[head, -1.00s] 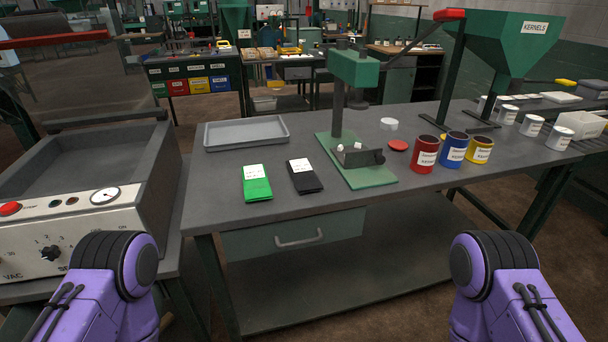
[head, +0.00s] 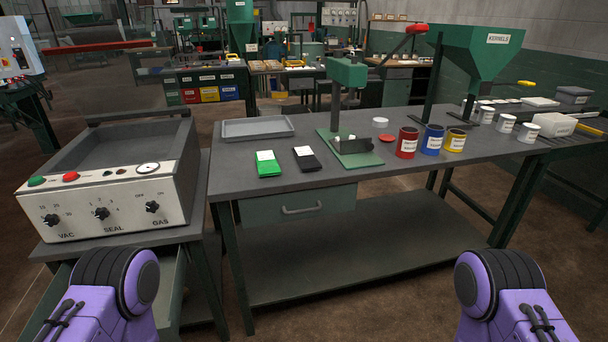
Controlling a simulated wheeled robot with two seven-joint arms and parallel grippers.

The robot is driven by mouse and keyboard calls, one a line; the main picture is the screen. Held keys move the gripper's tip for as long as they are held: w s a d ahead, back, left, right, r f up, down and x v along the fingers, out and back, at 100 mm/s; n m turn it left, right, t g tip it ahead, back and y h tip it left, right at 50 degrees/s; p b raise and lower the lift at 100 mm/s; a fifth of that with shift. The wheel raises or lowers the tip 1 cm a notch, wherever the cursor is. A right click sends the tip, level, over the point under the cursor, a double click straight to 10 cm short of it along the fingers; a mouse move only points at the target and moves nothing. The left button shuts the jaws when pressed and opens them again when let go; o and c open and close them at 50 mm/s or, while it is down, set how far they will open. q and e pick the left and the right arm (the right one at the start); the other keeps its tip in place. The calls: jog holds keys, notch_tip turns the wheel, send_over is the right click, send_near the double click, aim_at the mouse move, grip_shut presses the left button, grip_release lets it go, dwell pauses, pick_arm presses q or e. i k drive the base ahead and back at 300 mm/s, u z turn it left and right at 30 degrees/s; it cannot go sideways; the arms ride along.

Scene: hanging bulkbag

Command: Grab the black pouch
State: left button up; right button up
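The black pouch (head: 306,160) lies flat on the grey workbench (head: 240,191), with a white label at its upper end. A green pouch (head: 268,168) with a white label lies just to its left. To its right stands a green press (head: 347,80) on a green base plate. Only purple and black parts of my two arms show at the lower left and lower right corners. Neither gripper is in the picture, and nothing of mine touches the pouch.
A grey tray (head: 258,128) lies behind the pouches. Red (head: 407,143), blue (head: 432,139) and yellow (head: 455,141) cans stand right of the press. A vacuum sealer (head: 106,200) stands left of the bench. The bench front before the pouches is clear.

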aim_at(307, 161)
jog(key=u, duration=0.15)
jog(key=k, duration=0.45)
jog(key=z, duration=1.4)
jog(key=i, duration=1.55)
jog(key=u, duration=0.35)
